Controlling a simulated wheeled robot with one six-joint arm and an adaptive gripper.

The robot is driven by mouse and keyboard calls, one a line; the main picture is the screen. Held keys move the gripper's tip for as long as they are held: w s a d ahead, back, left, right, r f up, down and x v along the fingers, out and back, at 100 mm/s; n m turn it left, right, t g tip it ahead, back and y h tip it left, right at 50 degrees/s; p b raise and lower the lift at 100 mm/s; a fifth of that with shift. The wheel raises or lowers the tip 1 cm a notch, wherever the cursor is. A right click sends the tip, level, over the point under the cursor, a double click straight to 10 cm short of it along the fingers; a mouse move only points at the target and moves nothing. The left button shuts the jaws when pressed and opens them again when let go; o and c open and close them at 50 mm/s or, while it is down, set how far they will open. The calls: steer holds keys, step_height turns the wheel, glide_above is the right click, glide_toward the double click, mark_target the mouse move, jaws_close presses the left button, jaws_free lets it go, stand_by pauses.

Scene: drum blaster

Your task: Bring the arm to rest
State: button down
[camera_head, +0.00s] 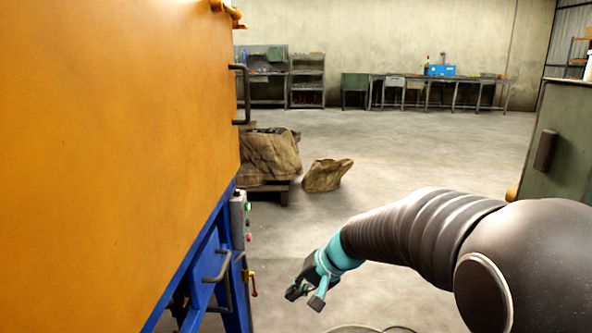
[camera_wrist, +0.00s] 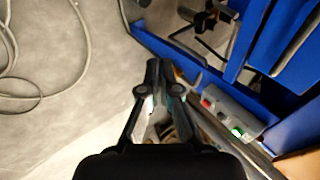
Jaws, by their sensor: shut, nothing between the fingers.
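My gripper (camera_head: 307,293) is at the end of my dark arm with a teal wrist, in the lower middle of the head view. It is shut and empty, above the floor and to the right of the blue machine frame. In the wrist view my gripper (camera_wrist: 164,68) shows with its fingers together and nothing between them.
A large orange cabinet (camera_head: 120,130) on a blue frame (camera_head: 205,265) fills the left. Its control box (camera_head: 239,220) has buttons. Sacks (camera_head: 270,155) lie behind. A green cabinet (camera_head: 560,145) stands right. Hoses (camera_wrist: 40,95) lie on the floor; open floor spreads ahead.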

steer(key=s+d+r+t+h+p, duration=0.1)
steer(key=s+d+r+h, duration=0.1)
steer(key=s+d, duration=0.3)
steer(key=s+d+r+n+t+h+p, duration=0.1)
steer(key=s+d+r, duration=0.4)
steer(key=s, duration=0.6)
steer(key=s+d+r+n+h+p, duration=0.1)
steer(key=s+d+r+h+p, duration=0.1)
steer(key=s+d, duration=0.4)
step_height(320, 180, up, 2)
steer(key=shift+s+r+t+h, duration=0.1)
steer(key=shift+s+t+h, duration=0.3)
steer(key=shift+s+h, duration=0.7)
